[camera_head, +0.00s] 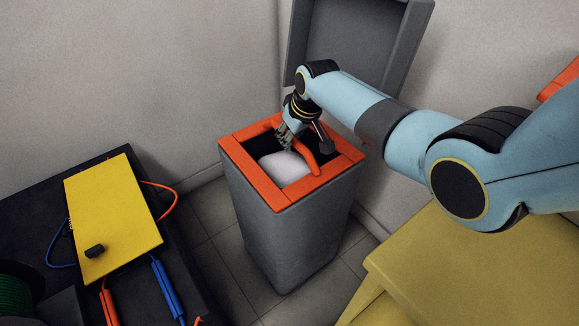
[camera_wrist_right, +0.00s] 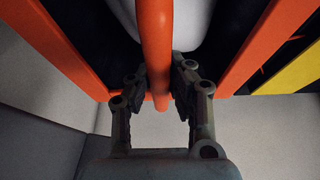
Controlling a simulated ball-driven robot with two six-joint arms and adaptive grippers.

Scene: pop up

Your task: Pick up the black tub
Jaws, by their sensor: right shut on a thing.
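A tall grey bin (camera_head: 290,238) with an orange rim (camera_head: 248,176) stands on the floor, its grey lid (camera_head: 350,42) open behind it. Its inside is black, and I cannot tell a separate black tub from it. A curved orange handle (camera_head: 306,158) spans the opening above a white rounded thing (camera_head: 284,168). My right gripper (camera_head: 302,136) reaches down into the opening, shut on the handle. In the right wrist view the handle (camera_wrist_right: 155,45) runs between the fingertips (camera_wrist_right: 162,88). My left gripper is in neither view.
A black bench (camera_head: 30,180) at left holds a yellow panel (camera_head: 112,215) with orange and blue cables. A yellow table (camera_head: 450,255) is at lower right. Walls stand close behind the bin. Tiled floor shows between bench and bin.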

